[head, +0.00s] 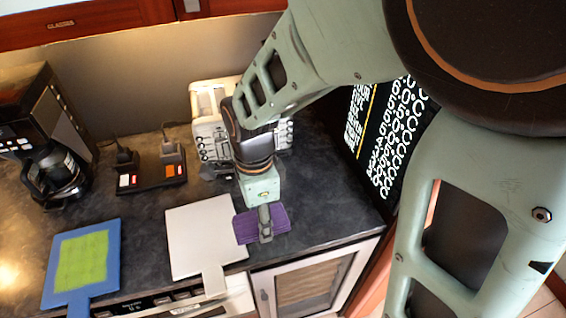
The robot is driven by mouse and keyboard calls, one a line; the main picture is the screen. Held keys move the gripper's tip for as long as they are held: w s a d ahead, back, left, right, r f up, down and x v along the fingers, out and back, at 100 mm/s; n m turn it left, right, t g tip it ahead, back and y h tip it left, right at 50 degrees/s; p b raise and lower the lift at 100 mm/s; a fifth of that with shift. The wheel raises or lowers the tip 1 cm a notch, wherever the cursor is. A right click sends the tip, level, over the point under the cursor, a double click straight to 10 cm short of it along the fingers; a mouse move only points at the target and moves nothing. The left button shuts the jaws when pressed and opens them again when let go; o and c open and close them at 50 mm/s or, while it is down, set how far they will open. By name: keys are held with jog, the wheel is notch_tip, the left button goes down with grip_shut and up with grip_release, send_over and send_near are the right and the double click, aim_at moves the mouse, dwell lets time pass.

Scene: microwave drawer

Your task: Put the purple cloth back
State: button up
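The purple cloth (279,219) is a small, flat, folded rectangle at the right of the white board, near the front edge of the dark counter. My gripper (265,234) points down directly over the cloth and covers its middle. The fingers look narrow from this angle, so I cannot tell whether they are open or shut on the cloth. I also cannot tell whether the cloth rests on the counter or is held just above it.
A white board (200,238) and a blue board with a green centre (82,262) lie at the counter's front. A coffee maker (52,150), a black charger base (150,178) and a white appliance (210,130) stand behind. The dark counter (325,205) is clear right of the cloth.

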jog(key=shift+s+a+m, duration=0.15)
jog(key=shift+s+m, duration=0.05)
jog(key=shift+m, duration=0.1)
jog(key=w+d+f+b, duration=0.1)
jog(key=w+f, duration=0.1)
jog(key=w, duration=0.1)
jog(key=w+d+f+b, duration=0.1)
jog(key=w+d+f, duration=0.1)
jog(key=w+f, duration=0.1)
jog(key=w+d+f+b, duration=0.1)
jog(key=w+d+f, duration=0.1)
jog(key=w, duration=0.3)
jog(key=shift+w+f, duration=0.1)
jog(key=shift+f, duration=0.65)
jog(key=shift+w+d+f, duration=0.1)
jog(key=shift+w+f, duration=0.2)
jog(key=shift+w, duration=0.05)
jog(key=shift+w+f+b, duration=0.15)
jog(key=shift+f+b, duration=0.05)
jog(key=shift+b, duration=0.2)
jog(key=shift+w+d+f+b, duration=0.1)
jog(key=shift+f+b, duration=0.5)
jog(key=shift+f, duration=0.25)
jog(key=shift+w+d+f+b, duration=0.1)
jog(key=shift+f+b, duration=0.45)
jog(key=shift+f, duration=0.3)
